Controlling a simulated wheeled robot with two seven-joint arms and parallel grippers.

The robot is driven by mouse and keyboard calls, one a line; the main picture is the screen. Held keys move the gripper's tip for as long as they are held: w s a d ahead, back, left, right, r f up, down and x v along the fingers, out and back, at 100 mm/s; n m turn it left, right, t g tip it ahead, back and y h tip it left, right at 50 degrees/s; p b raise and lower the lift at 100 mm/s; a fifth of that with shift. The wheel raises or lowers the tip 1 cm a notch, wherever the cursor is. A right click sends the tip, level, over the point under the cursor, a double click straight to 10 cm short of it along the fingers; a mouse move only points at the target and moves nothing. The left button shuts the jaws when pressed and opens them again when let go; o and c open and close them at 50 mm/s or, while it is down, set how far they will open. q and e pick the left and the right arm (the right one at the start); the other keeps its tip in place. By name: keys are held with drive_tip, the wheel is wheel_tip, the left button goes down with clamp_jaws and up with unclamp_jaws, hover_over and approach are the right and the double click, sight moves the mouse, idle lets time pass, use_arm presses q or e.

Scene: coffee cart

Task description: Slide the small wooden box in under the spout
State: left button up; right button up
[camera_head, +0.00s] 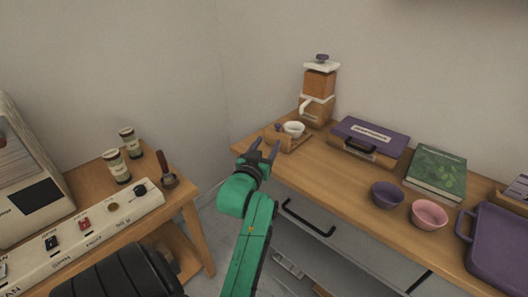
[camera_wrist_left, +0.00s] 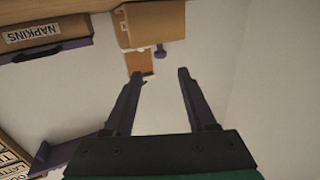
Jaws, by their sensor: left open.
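The small wooden box (camera_head: 291,145) stands near the left end of the right-hand counter, with a purple knob (camera_head: 277,127). A white cup (camera_head: 293,128) shows at the box; I cannot tell whether it is in it or behind it. The wooden grinder (camera_head: 319,84) with its white spout (camera_head: 305,107) stands just behind, against the wall. My left gripper (camera_head: 265,148) is open and empty at the counter's near left edge. My right gripper is not in view.
A purple napkin case (camera_head: 370,138) stands right of the grinder. A green book (camera_head: 437,171), a purple bowl (camera_head: 387,195) and a pink bowl (camera_head: 429,215) are farther right. A gap separates this counter from the left table (camera_head: 186,190), which holds jars and a switch panel.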

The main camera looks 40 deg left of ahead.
use_arm(q)
drive_tip(key=v, duration=0.2)
drive_tip(key=shift+s+d, duration=0.15)
drive_tip(key=shift+s, duration=0.25)
